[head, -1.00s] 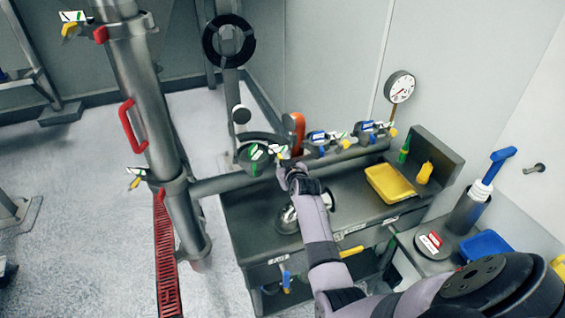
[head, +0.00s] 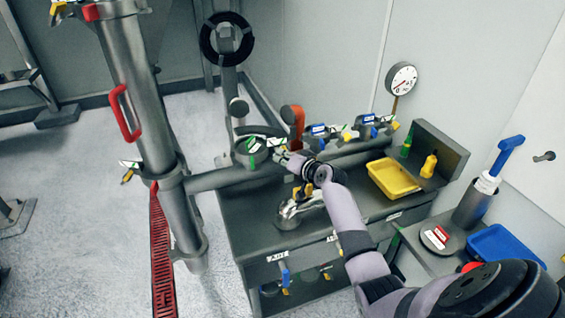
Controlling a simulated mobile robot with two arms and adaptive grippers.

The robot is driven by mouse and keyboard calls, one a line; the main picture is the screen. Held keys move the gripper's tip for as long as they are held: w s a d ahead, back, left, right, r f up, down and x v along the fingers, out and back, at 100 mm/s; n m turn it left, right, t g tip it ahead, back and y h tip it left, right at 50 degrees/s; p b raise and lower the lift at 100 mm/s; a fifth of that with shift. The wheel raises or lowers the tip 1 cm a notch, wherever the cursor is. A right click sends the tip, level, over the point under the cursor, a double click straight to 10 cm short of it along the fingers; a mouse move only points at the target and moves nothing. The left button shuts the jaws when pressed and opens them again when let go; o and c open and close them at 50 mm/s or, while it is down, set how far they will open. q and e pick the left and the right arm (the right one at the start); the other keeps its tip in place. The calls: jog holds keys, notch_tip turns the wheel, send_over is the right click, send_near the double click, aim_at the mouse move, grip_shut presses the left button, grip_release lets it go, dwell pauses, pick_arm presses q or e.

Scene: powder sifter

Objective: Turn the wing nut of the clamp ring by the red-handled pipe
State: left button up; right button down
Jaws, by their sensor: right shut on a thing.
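A tall grey pipe (head: 137,90) with a red handle (head: 124,113) stands at the left. A clamp ring (head: 168,172) with a tag and a small yellow wing nut (head: 127,177) sits low on it. Another clamp ring (head: 250,152) with green and white marks sits on the horizontal line, near an upright orange-red handle (head: 296,118). My right gripper (head: 282,159) is at the right side of this ring, shut on a small part there, apparently its wing nut. The fingers mostly hide that part. My left gripper is out of view.
Blue and yellow clamp fittings (head: 318,132) continue along the line to the right. A shiny metal part (head: 297,207) lies on the bench under my forearm. A yellow tray (head: 391,180), a gauge (head: 402,79) and a blue tray (head: 497,243) are at the right.

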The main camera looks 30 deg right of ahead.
jog(key=shift+d+m+b, duration=0.1)
jog(key=shift+m+b, duration=0.2)
dwell(0.4)
jog(key=c, duration=1.7)
grip_release()
jog(key=v, duration=1.2)
jog(key=shift+s+d+f, duration=0.1)
jog(key=shift+f, duration=0.05)
